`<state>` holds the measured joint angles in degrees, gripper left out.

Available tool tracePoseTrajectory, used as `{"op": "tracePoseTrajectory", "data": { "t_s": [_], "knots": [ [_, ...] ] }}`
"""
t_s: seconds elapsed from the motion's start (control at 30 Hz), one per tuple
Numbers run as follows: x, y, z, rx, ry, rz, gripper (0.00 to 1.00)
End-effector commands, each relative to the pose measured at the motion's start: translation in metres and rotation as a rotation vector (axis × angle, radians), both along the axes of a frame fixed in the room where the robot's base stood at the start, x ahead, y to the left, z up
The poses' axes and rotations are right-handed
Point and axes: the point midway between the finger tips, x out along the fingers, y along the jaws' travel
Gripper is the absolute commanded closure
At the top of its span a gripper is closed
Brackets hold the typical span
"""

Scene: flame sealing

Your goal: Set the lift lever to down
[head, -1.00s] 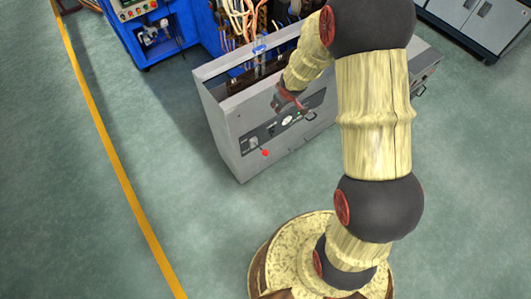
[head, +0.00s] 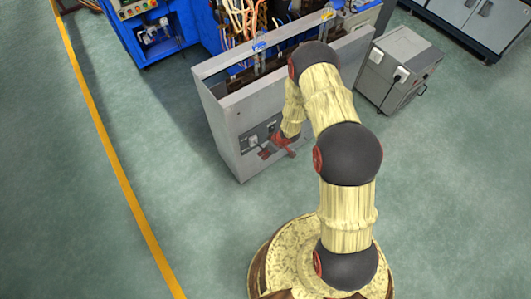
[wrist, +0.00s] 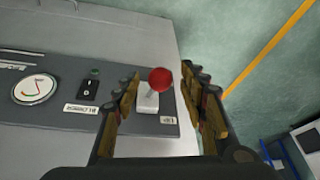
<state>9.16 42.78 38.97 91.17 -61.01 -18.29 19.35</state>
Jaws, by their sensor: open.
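The lift lever (wrist: 160,82) has a red ball knob on a short stem rising from a white base plate (wrist: 148,99), at the end of a dark control panel (wrist: 60,92) in the wrist view. A small label (wrist: 168,120) sits beside the plate; its text is hard to read. My gripper (wrist: 163,79) is open, with one finger on each side of the knob. I see gaps between the knob and the fingers. In the head view my gripper (head: 280,147) is at the front face of the grey cabinet (head: 226,128), largely covering the lever there.
The panel also carries a black rocker switch (wrist: 88,89) labelled BLOWER, a green lamp (wrist: 94,72) and a round dial (wrist: 34,89). A blue machine with wiring (head: 190,30) stands behind the cabinet. A grey box (head: 400,65) stands to its right. The floor (head: 70,200) on the left is clear.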

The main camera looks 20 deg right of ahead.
Motion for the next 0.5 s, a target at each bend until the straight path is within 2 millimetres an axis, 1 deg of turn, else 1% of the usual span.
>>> {"op": "tracePoseTrajectory", "data": {
  "t_s": [0.03,0.2,0.5],
  "knots": [
    [0.002,0.002,-0.009,0.0,0.001,0.0,0.58],
    [0.007,0.005,-0.021,-0.001,0.001,0.0,0.58],
    [0.008,0.006,-0.023,0.0,0.0,-0.001,0.58]
  ]
}}
